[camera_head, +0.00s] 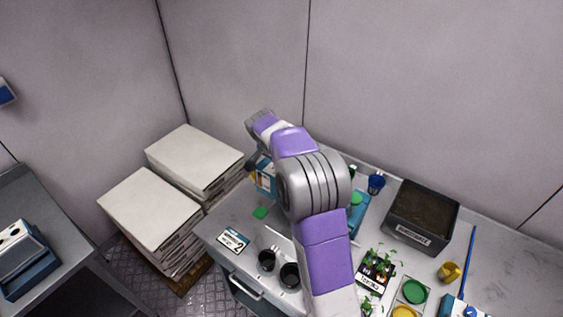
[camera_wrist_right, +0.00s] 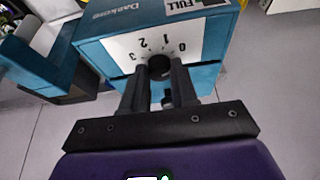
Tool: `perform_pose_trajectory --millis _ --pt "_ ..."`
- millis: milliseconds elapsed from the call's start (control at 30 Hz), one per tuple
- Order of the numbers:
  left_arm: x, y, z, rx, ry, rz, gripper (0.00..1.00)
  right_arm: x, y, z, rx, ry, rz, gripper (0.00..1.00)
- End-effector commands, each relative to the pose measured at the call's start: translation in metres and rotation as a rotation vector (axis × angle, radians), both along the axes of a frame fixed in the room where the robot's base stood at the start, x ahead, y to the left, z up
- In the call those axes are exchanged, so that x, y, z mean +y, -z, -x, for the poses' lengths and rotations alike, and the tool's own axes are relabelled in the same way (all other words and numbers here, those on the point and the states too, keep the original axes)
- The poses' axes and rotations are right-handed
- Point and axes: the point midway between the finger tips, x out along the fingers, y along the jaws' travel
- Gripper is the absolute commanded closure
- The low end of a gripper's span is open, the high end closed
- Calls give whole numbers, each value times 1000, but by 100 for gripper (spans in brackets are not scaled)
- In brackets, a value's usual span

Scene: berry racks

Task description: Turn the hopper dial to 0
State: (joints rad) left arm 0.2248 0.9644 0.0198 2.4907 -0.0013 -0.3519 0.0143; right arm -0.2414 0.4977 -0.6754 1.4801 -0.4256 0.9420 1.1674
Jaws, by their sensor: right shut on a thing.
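The hopper (camera_wrist_right: 95,48) is a teal box with a white dial plate (camera_wrist_right: 205,38) marked 3, 2, 1 and 0. The dial (camera_wrist_right: 158,66) is a round black knob below the numbers. My right gripper (camera_wrist_right: 160,76) is shut on the dial, one finger on each side. I cannot tell which number the dial points to. In the head view only a teal and white part of the hopper (camera_head: 265,178) shows behind my right arm, and the right gripper is hard to make out there. My left gripper is not in view.
A black box of dark soil (camera_head: 421,215), a blue cup (camera_head: 376,183), dark cups (camera_head: 267,260), a yellow mug (camera_head: 449,272) and a plant pot (camera_head: 375,275) crowd the table right of and below the hopper.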

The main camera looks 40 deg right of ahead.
Motion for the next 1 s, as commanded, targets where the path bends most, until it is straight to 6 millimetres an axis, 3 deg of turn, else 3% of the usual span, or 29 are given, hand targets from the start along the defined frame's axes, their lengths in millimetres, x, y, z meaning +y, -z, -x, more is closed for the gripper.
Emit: perform_pose_trajectory --millis 267,300,433,767,1000 --pt "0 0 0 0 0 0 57 0 0 0 -1 1 0 100" --pt "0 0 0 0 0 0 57 0 0 0 -1 1 0 67" --pt "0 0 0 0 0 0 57 0 0 0 -1 0 0 47" --pt "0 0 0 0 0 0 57 1 -3 0 -1 -1 0 47" --pt "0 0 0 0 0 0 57 14 -36 3 -5 -4 1 47"
